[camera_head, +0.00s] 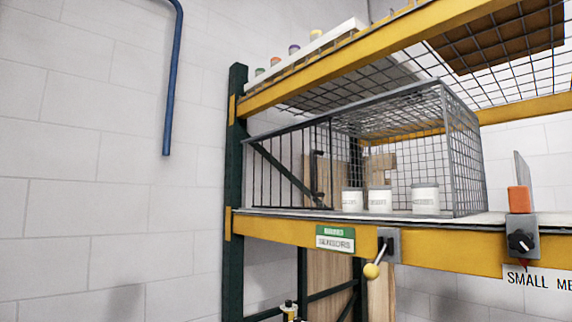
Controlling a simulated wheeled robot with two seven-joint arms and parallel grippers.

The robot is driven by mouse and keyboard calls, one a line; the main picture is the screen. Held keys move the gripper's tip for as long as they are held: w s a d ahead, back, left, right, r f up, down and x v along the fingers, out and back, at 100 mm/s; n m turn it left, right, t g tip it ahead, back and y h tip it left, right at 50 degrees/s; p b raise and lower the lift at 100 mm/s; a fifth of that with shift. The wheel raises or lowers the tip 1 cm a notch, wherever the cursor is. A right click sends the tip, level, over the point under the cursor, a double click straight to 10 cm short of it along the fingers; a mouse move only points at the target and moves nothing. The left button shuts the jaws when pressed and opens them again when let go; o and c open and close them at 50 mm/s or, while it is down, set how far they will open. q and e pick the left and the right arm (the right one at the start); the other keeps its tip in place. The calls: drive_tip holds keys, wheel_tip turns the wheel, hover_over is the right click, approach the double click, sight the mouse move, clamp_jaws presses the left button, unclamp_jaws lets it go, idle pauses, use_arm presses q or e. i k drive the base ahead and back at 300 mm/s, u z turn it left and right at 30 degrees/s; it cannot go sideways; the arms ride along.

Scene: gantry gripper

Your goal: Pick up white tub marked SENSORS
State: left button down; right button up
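Three white tubs stand upright in a row inside a grey wire cage (465,150) on the yellow-edged shelf. They are a left tub (352,200), a middle tub (380,200) and a right tub (425,200). Each has dark print on its front, too small to read surely, so I cannot tell which is marked SENSORS. A barred panel (285,170), which looks like the cage's door, reaches left from the cage. A green and white sign (335,238) on the shelf edge seems to read SENSORS. Neither of my grippers is in view.
A lever with a yellow knob (371,271) sticks out from the shelf beam (450,252). An orange-topped clamp with a black knob (520,241) is at the right. An upper shelf (345,62) overhangs the cage. A blue pipe (174,90) hangs at the left wall.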

sight(380, 197)
drive_tip(key=u, duration=1.45)
drive_tip(key=i, duration=0.9)
drive_tip(key=z, duration=2.6)
